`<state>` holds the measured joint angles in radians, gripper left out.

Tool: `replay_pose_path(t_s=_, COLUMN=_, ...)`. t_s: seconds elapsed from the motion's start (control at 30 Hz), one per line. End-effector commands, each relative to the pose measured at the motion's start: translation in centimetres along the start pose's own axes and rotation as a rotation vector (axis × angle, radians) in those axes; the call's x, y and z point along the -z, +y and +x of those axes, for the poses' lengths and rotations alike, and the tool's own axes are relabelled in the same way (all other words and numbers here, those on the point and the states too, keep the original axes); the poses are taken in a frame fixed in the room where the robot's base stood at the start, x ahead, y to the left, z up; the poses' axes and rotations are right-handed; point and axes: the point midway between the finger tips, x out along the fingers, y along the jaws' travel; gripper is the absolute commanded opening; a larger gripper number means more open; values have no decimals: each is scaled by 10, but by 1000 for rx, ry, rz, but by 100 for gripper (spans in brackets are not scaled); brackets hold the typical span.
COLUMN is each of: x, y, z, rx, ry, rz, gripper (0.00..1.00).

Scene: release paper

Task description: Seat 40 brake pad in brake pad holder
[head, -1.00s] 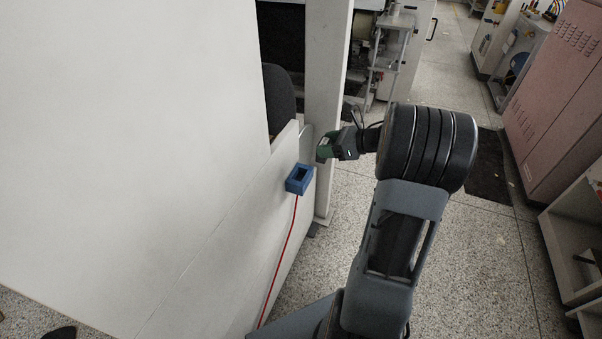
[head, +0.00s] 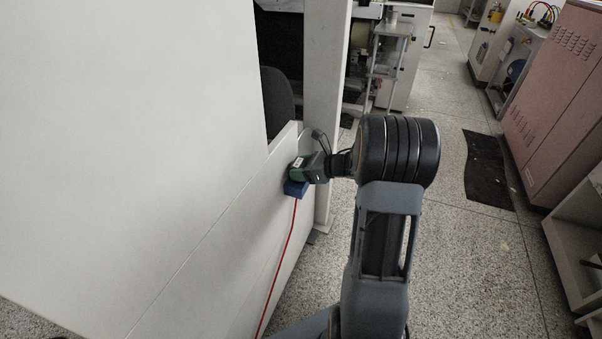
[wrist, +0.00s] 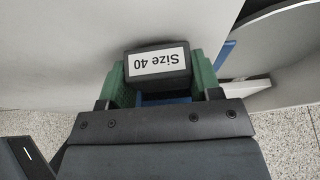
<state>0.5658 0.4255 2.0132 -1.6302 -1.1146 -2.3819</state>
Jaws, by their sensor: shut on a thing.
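A black brake pad (wrist: 158,74) with a white "Size 40" label, upside down in the wrist view, sits between the green fingers of my gripper (wrist: 160,82). My gripper is shut on it. A strip of blue (wrist: 165,98) shows between the fingers below the pad in the wrist view. I cannot tell whether the pad is inside the holder or only above it.
The holder is against a large white panel (head: 130,140). A red line (head: 283,250) runs down the panel from the holder. A white post (head: 325,110) stands just behind my gripper. Open speckled floor (head: 460,250) lies to the right, with a dark mat (head: 487,165).

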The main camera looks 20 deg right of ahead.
Motion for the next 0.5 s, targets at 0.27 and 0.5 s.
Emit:
replay_pose_path(t_s=0.27, x=16, y=4, z=4, rx=-8, ry=24, rz=12, gripper=64)
replay_pose_path(t_s=0.5, x=14, y=3, z=4, rx=-6, ry=20, rz=10, gripper=84)
